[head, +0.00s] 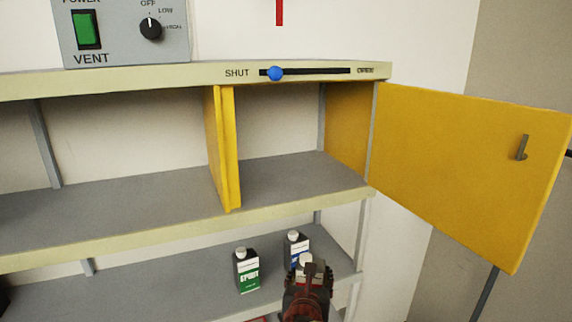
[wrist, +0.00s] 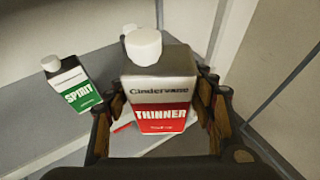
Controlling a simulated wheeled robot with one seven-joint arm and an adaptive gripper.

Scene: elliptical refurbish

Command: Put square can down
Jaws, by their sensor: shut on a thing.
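A square can (wrist: 160,92) with a white cap and a red THINNER label stands between the fingers of my gripper (wrist: 165,112) in the wrist view. The gripper is shut on it. In the head view my gripper (head: 306,288) is at the lower shelf's right end, and the held can's pale cap (head: 306,262) shows above it; the rest of the can is hidden. The can looks about upright. I cannot tell whether its base touches the shelf (head: 190,292).
A green-labelled SPIRIT can (head: 246,272) stands left of my gripper, also in the wrist view (wrist: 74,88). A blue-labelled can (head: 294,246) stands just behind the held can. A yellow door (head: 465,170) hangs open at the right. A shelf post (head: 357,235) is close by.

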